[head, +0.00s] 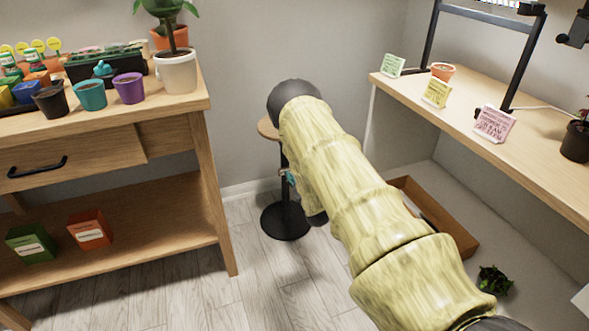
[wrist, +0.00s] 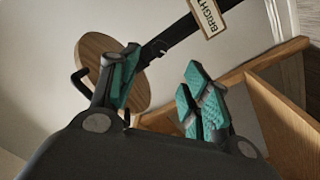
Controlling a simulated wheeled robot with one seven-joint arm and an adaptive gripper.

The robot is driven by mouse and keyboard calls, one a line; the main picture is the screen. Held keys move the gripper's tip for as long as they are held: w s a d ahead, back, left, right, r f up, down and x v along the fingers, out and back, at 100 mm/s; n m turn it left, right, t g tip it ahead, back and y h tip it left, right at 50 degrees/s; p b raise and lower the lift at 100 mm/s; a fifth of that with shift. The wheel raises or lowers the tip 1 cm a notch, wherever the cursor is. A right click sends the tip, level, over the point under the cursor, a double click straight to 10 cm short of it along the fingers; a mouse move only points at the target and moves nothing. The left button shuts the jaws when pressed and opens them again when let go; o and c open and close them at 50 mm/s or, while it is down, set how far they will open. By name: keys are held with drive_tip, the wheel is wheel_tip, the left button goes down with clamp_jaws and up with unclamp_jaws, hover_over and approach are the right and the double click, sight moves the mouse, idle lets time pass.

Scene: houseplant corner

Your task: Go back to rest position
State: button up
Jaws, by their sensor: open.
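My gripper (wrist: 160,88) shows in the wrist view with its two teal-padded fingers spread apart and nothing between them. In the head view my arm, in a pale yellow-green sleeve, reaches across the middle and hides most of the gripper; only a small teal bit shows beside the stand's post. A small round-topped wooden stand (head: 266,129) is partly behind my arm. Its round top also shows in the wrist view (wrist: 93,50), behind the left finger; I cannot tell whether they touch.
A wooden bench (head: 205,165) with pots and seed boxes stands left. A shelf (head: 540,158) with cards and pots stands right. A low wooden box (head: 463,236) and a small dark plant (head: 494,280) are below it. Floor between bench and stand is clear. A "BRIGHT" sign (wrist: 208,16) hangs above.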

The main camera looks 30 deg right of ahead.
drive_tip(key=shift+s, duration=0.3)
idle(0.4)
drive_tip(key=s+a+f+m+g+y, duration=0.15)
drive_tip(key=s+a+f+g, duration=0.25)
drive_tip(key=s+a+f, duration=0.5)
drive_tip(key=s+a+f+m+g+y, duration=0.15)
drive_tip(key=s+a+f+g, duration=0.25)
drive_tip(key=s+a+f, duration=0.6)
drive_tip(key=s+a+r+m+g+y, duration=0.1)
drive_tip(key=s+a+g, duration=0.3)
drive_tip(key=s, duration=0.8)
drive_tip(key=s+a+r+g+y, duration=0.1)
drive_tip(key=s+a+r+g, duration=0.3)
drive_tip(key=s, duration=0.7)
drive_tip(key=s+a+f+m+g+y, duration=0.15)
drive_tip(key=s+a, duration=0.45)
drive_tip(key=s, duration=0.6)
wheel_tip(320, 180, up, 27)
drive_tip(key=h+p, duration=0.1)
drive_tip(key=p, duration=2.6)
drive_tip(key=shift+w+n, duration=0.25)
drive_tip(key=shift+n, duration=0.2)
